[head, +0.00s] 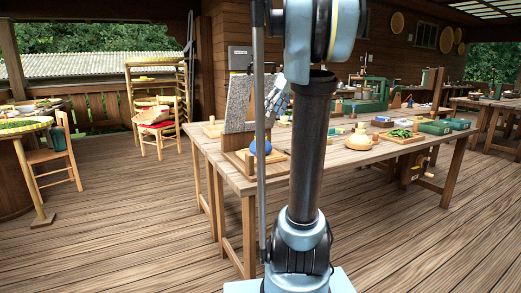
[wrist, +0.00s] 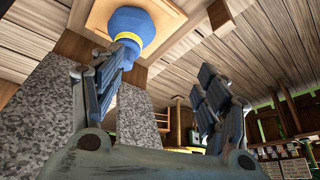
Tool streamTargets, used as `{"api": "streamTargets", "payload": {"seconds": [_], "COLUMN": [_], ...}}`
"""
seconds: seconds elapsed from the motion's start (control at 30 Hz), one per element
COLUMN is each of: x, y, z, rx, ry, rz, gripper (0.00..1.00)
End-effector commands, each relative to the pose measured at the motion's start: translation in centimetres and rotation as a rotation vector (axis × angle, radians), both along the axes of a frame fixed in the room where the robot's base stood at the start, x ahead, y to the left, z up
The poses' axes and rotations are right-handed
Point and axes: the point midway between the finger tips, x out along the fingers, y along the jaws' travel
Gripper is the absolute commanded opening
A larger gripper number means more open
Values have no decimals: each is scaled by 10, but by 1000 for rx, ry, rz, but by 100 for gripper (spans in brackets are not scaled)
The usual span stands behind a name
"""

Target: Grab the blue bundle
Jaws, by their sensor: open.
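The blue bundle (head: 261,147) sits on a wooden board at the near left end of the long wooden table. In the wrist view the blue bundle (wrist: 126,22) is a rounded blue shape with a yellow band and a narrower blue neck, at the top of the picture. My gripper (wrist: 160,68) is open, with its two fingers spread apart and nothing between them. The left finger overlaps the bundle's neck in the picture; I cannot tell whether they touch. In the head view my gripper (head: 277,104) is partly hidden by my arm, above and slightly right of the bundle.
A grey speckled slab (head: 238,103) stands upright behind the bundle, and it is close to my left finger in the wrist view (wrist: 48,105). Wooden floor is clear in front.

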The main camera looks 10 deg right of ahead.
Motion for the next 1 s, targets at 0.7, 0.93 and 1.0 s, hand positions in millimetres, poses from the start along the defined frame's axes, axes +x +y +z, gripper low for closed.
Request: {"api": "streamTargets", "payload": {"seconds": [0.7, 0.93, 1.0], "x": [83, 94, 98], "y": [-12, 4, 8], "z": [-4, -39, -49], "rx": [20, 20, 20], "ry": [-96, -95, -95], "rz": [133, 133, 133], "gripper": [68, 68, 68]}}
